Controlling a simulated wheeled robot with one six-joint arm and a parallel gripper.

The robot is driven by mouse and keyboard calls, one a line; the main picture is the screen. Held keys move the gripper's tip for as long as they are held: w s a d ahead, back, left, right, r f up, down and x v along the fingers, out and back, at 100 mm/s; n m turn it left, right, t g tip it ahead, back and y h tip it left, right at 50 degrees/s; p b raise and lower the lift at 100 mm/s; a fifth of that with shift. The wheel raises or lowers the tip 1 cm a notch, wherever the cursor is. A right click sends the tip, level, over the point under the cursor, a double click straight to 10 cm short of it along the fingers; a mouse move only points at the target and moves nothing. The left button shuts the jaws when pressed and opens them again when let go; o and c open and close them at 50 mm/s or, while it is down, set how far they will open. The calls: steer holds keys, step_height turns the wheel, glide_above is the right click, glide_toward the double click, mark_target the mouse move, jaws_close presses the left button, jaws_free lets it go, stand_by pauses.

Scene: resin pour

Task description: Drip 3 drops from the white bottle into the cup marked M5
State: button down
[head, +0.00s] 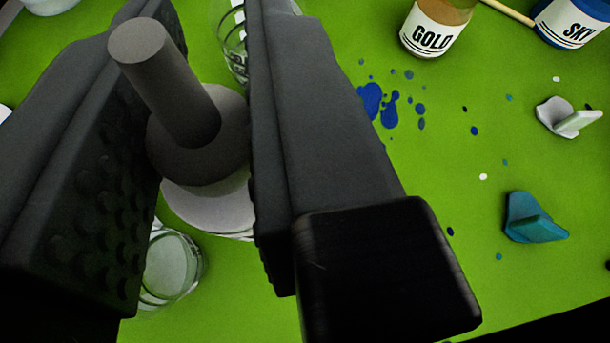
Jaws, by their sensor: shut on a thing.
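My gripper (205,235) is shut on the white bottle (215,207). The bottle has a grey collar and a grey nozzle (165,85) that points toward the camera and the upper left. It looks about upright, and the fingers hide much of its sides. A clear cup (172,268) stands below the bottle in the picture, partly hidden by the left finger. Another clear cup (230,45) shows at the top, partly behind the right finger. No M5 mark can be read on either cup. No drop shows at the nozzle.
A GOLD bottle (432,38) and a SKY jar (575,27) stand at the top right, with a wooden stick (508,12) between them. Blue splashes (370,100) mark the green table. A white piece (568,118) and a teal piece (533,222) lie at right.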

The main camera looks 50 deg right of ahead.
stand_by(0.3)
steer(key=shift+r, duration=1)
